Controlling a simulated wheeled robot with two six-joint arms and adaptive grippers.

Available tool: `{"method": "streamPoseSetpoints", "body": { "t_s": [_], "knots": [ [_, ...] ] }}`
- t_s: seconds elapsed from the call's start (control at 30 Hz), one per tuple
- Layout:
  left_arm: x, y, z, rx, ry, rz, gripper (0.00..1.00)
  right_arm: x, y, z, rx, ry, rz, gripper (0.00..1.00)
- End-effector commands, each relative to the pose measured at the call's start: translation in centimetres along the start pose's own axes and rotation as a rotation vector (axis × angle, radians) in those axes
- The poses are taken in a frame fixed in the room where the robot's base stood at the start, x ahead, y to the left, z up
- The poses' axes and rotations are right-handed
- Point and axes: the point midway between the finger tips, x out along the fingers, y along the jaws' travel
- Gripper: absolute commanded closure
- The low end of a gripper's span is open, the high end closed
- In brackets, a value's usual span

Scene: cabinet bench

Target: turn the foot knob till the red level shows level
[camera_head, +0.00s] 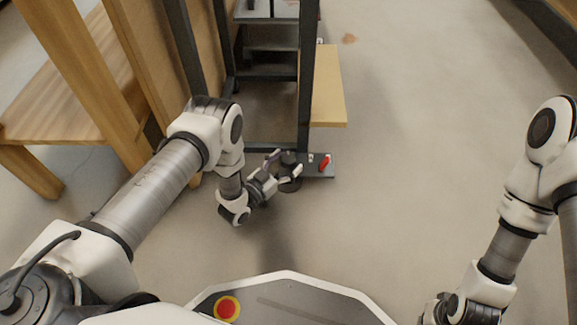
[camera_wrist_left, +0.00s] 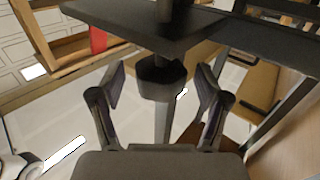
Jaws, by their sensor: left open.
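The dark foot knob (camera_head: 290,184) is under the dark foot plate (camera_head: 313,176) at the near corner of the black metal frame. In the left wrist view the knob (camera_wrist_left: 160,80) is a dark faceted piece below the plate, with a post under it. My left gripper (camera_head: 288,163) is open, with one finger on each side of the knob; gaps show between fingers and knob in the wrist view. The red level (camera_head: 324,163) sits on the plate, to the right of the knob; it looks slanted, but is too small to read.
A black frame post (camera_head: 306,80) rises just behind the knob, with a wooden board (camera_head: 328,90) on its right. A wooden table (camera_head: 75,110) stands at the left. The floor (camera_head: 430,130) to the right is clear.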

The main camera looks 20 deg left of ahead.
Motion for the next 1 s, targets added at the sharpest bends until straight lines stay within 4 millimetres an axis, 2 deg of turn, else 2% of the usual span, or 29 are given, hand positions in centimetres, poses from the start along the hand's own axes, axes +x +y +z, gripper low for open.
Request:
{"method": "streamPoseSetpoints", "body": {
  "t_s": [0.07,0.33,0.47,0.5,1.0],
  "knots": [
    [0.8,0.0,0.3,0.0,0.0,0.0,0.24,0.9,0.0,-0.1,-0.003,0.005,0.001,1.0],
    [1.2,-0.1,-0.1,0.0,-0.001,-0.002,0.24,0.7,0.0,-0.2,-0.005,0.008,0.001,1.0],
    [1.2,-0.1,-0.1,0.0,-0.001,-0.002,0.7,0.7,0.0,-0.2,-0.005,0.007,0.001,1.0],
    [1.2,-0.1,-0.1,0.0,-0.001,-0.002,0.85,0.7,0.0,-0.2,-0.005,0.007,0.001,1.0],
    [1.2,0.1,-0.2,0.0,-0.001,-0.06,0.85,-0.1,0.0,0.0,-0.002,0.001,0.0,1.0]
  ]
}}
